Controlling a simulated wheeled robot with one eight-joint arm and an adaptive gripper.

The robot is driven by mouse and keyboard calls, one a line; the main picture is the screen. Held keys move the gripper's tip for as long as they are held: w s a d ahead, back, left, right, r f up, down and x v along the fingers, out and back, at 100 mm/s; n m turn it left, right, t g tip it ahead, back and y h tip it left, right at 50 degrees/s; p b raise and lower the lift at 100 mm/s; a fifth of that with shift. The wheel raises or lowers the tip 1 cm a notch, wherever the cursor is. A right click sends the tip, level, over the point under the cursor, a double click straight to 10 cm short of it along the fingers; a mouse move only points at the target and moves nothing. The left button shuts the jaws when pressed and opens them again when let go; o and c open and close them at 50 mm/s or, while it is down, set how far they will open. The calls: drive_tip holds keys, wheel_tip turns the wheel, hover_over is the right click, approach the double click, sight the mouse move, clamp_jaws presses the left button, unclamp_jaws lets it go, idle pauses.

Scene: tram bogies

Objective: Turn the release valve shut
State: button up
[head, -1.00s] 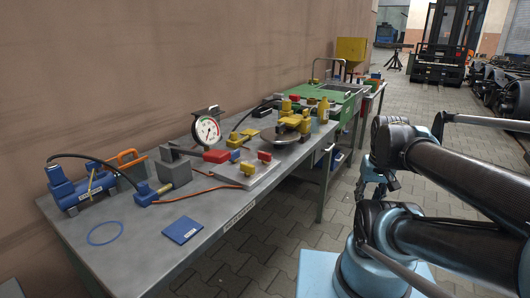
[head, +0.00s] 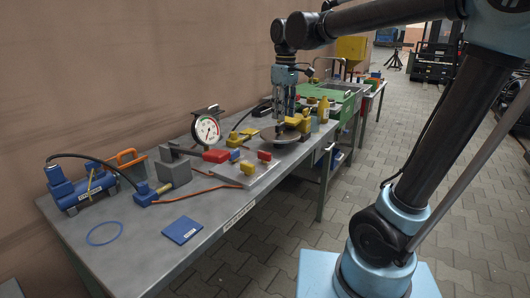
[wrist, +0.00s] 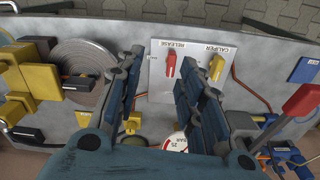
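The release valve has a red handle (wrist: 169,68) on a pale plate (wrist: 155,85) marked RELEASE in the wrist view. A yellow handle (wrist: 217,66) marked CALIPER sits to its right. In the head view, the red handle (head: 264,156) and yellow handle (head: 249,168) stand on the plate on the bench. My gripper (head: 284,122) is above the bench, farther back than the plate and over the round disc. In the wrist view my gripper (wrist: 162,54) is open and empty. The red handle shows between its fingers, apart from them, with the plate below.
The metal bench (head: 130,250) holds a pressure gauge (head: 206,130), a round disc (head: 279,135) with yellow clamps, a blue pump (head: 80,187) with a hose, and a red-handled lever (head: 216,156). A blue pad (head: 182,230) lies at the front. The paved floor right of the bench is clear.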

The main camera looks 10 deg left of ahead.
drive_tip(key=r+n, duration=0.1)
drive_tip(key=n, duration=0.1)
hover_over(264, 156)
drive_tip(key=w, duration=0.1)
wheel_tip(264, 156, down, 17)
drive_tip(key=shift+r, duration=0.1)
idle(0.4)
clamp_jaws()
